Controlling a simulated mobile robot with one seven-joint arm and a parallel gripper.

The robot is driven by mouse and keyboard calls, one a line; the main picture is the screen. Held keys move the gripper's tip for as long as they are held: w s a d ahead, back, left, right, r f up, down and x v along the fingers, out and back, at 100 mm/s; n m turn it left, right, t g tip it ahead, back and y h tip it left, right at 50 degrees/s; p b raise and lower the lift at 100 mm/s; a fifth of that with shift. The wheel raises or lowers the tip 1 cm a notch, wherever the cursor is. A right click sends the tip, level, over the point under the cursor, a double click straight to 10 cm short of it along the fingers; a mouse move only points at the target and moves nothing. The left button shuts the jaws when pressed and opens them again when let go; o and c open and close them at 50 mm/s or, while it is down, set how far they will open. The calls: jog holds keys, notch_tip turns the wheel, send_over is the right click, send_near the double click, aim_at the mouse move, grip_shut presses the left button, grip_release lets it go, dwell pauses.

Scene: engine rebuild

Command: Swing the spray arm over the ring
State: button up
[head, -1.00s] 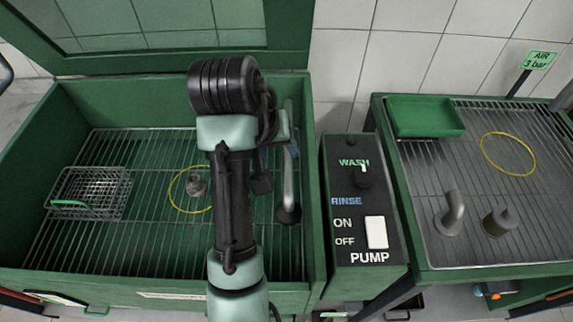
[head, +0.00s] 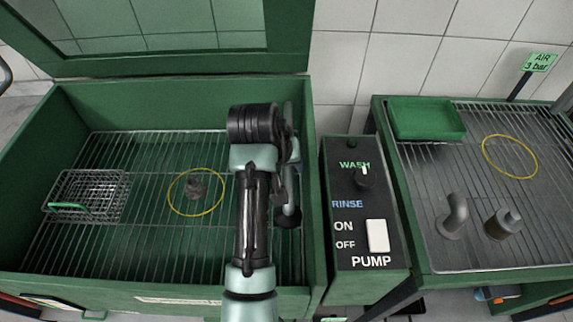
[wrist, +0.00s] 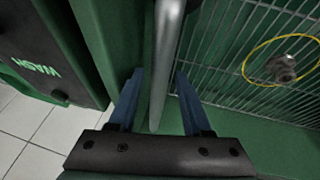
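The spray arm (head: 290,197) is a grey metal tube at the right side of the green wash tank, partly hidden behind my arm. In the wrist view the tube (wrist: 165,55) runs between the blue fingers of my gripper (wrist: 159,73). The fingers are apart, with a visible gap to the tube on the left; I cannot tell whether either touches it. In the head view my gripper is mostly hidden. A yellow ring (head: 197,215) marks the tank grate left of the spray arm, with a small dark metal part (head: 195,187) inside it. The ring also shows in the wrist view (wrist: 246,66).
A wire basket (head: 85,210) with a green handle sits at the tank's left. The pump control box (head: 365,240) stands close right of the tank. A rack table (head: 470,262) at right holds a green tray (head: 428,132), two metal parts and another yellow ring (head: 488,168).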

grip_shut()
dwell(1.2)
